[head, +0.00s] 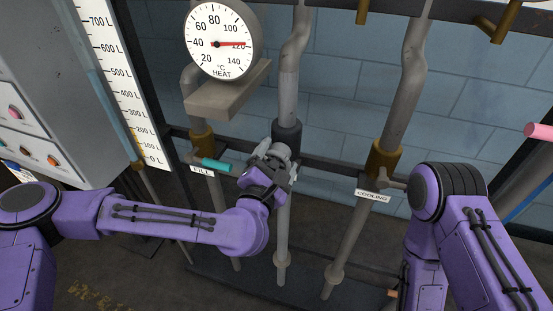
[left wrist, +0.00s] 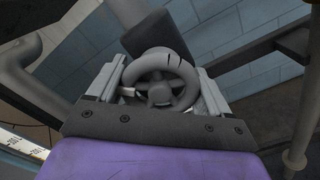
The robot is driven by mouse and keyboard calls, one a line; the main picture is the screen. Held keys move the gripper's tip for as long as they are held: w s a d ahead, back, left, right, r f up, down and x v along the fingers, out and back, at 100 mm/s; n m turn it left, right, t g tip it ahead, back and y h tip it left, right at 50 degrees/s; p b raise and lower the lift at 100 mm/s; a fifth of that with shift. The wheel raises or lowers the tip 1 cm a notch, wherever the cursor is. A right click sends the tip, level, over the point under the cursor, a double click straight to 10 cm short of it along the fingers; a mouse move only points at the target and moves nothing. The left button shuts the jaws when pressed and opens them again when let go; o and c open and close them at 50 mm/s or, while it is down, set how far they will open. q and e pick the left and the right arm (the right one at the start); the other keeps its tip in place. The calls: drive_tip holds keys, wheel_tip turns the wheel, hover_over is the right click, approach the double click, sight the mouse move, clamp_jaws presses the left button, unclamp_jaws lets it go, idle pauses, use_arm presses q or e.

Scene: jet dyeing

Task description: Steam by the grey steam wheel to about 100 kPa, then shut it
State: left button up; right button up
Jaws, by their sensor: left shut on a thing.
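The grey steam wheel (left wrist: 160,82) shows in the left wrist view as a ring with a hub and spokes. It sits between the two jaws of my left gripper (left wrist: 165,92), which is shut on it. In the head view my left gripper (head: 275,163) is at the dark valve body (head: 287,133) on the middle pipe and hides most of the wheel. No kPa dial is in view. My right arm shows at the lower right, but its gripper is out of view.
A teal FILL handle (head: 216,165) is just left of my left gripper. The COOLING label (head: 372,195) is on the right pipe. A litre scale (head: 122,75) and a grey control panel (head: 40,120) stand at the left. A pink handle (head: 538,131) is at the right edge.

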sight(274, 167)
use_arm(q)
drive_tip(key=m, duration=0.5)
drive_tip(key=shift+r, duration=0.1)
drive_tip(key=shift+m+b, duration=0.3)
drive_tip(key=shift+m, duration=1.8)
drive_tip(key=o, duration=1)
drive_tip(key=shift+c, duration=0.2)
drive_tip(key=b+v, duration=0.1)
drive_tip(key=v, duration=0.3)
drive_tip(key=b+v, duration=0.1)
drive_tip(key=v, duration=0.2)
drive_tip(key=shift+s+f+b, duration=0.2)
drive_tip(key=shift+s+b, duration=0.15)
drive_tip(key=shift+s, duration=0.05)
drive_tip(key=p+v, duration=0.2)
drive_tip(key=p, duration=0.6)
drive_tip(key=shift+s+a+r, duration=0.15)
drive_tip(key=shift+s+a, duration=0.05)
drive_tip(key=shift+s, duration=0.15)
